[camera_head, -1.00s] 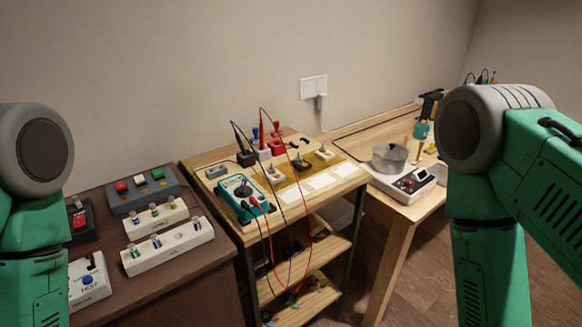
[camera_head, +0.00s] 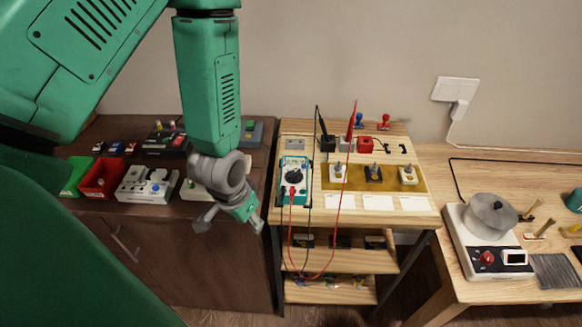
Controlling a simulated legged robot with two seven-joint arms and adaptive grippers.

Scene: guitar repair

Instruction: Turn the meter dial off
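The meter (camera_head: 284,196) is a teal box with a pale face, lying on the small wooden bench. Its dark round dial (camera_head: 293,176) is uncovered in the middle of the face; I cannot tell which setting it points to. A small display sits above the dial, and red and black leads run from the meter's lower part. My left gripper (camera_head: 230,222) is left of the meter, above the dark cabinet's front edge. Its grey fingers look spread apart, with nothing between them, and it is clear of the meter. My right gripper is not in view.
Test probes (camera_head: 350,126) stand behind the meter, their leads looping over the bench front. A tan mat (camera_head: 385,186) with switches is right of it. Red, white and dark boxes (camera_head: 101,178) stand on the dark cabinet. A pot on a heater (camera_head: 487,232) stands on the right table.

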